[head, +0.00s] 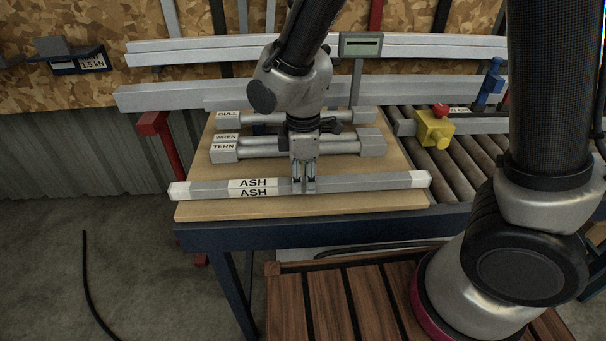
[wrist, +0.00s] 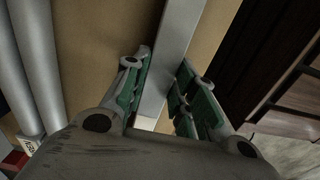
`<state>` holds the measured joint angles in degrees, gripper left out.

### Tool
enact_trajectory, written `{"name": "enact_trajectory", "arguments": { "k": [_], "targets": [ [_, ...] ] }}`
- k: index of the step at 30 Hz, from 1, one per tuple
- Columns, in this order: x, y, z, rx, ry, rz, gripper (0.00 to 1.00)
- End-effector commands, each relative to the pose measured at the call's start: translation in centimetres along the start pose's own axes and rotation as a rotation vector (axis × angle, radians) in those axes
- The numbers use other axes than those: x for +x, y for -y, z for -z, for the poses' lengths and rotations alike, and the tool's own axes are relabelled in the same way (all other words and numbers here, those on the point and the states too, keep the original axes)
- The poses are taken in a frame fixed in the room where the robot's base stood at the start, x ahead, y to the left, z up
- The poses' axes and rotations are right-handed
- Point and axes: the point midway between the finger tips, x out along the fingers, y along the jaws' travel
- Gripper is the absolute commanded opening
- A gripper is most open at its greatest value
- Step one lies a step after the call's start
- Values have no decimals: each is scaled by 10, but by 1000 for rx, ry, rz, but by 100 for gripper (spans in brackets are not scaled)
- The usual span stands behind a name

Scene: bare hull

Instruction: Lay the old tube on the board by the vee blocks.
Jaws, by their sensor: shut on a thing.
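A long grey square tube (head: 370,183) with white ends and ASH labels lies level along the front of the wooden board (head: 405,202). I take it for the old tube. My gripper (head: 304,186) points down and is shut on it near its middle. In the wrist view the green finger pads (wrist: 165,75) stand on both sides of the tube (wrist: 178,35). I cannot tell whether the tube touches the board. Behind it lie round tubes with square ends, labelled TERN (head: 224,153), WREN and GULL (head: 228,118). I cannot make out vee blocks for certain.
A roller conveyor (head: 455,165) lies right of the board, with a yellow block with a red knob (head: 434,128) by it. Grey rails (head: 180,95) run behind. A red post (head: 165,140) stands at left. A slatted wooden deck (head: 340,300) lies in front.

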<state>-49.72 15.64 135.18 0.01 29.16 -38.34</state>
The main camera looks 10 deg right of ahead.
Motion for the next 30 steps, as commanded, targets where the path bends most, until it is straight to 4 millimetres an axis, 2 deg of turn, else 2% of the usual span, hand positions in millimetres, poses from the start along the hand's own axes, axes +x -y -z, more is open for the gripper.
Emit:
{"name": "enact_trajectory", "arguments": {
  "k": [4,5,9,20,23,30],
  "targets": [
    [0,0,0,0,0,0,0],
    [0,0,0,0,0,0,28],
    [0,0,0,0,0,0,52],
    [-4,0,0,0,-1,-1,52],
    [-17,0,1,0,-3,-2,52],
    [-70,-1,1,0,-5,-4,52]
  ]
}}
